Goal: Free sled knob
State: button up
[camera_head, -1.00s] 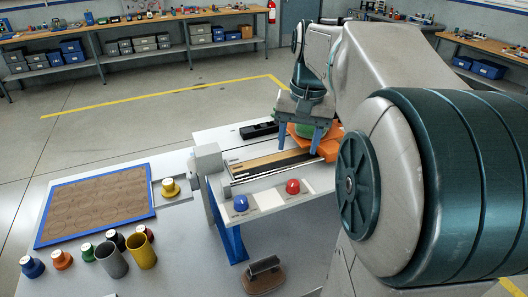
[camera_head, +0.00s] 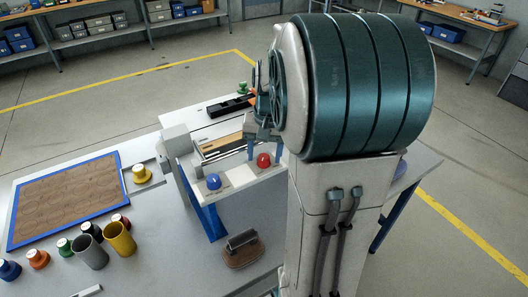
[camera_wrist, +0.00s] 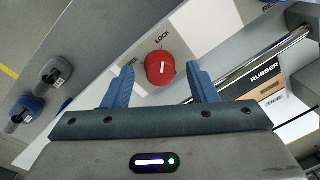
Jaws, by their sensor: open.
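The red knob (camera_wrist: 158,72) sits on a white panel between the printed words FREE and LOCK. Its white line runs nearly up and down in the wrist view, roughly towards LOCK. The red knob also shows in the head view (camera_head: 263,161), at the front right of the white bench rig. My gripper (camera_wrist: 161,80) is open, with one blue finger on each side of the knob in the wrist view. I cannot tell whether the fingers touch it. In the head view my gripper (camera_head: 264,150) is partly hidden behind my arm.
A blue knob (camera_head: 213,181) is left of the red one. The rig's rail and a strip marked RUBBER (camera_wrist: 262,88) lie close by. A brown-based handled block (camera_head: 243,252) stands in front. Cups (camera_head: 120,238), weights and a blue-edged board (camera_head: 122,170) are at left.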

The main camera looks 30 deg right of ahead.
jog(key=shift+f, duration=0.25)
jog(key=c, duration=1)
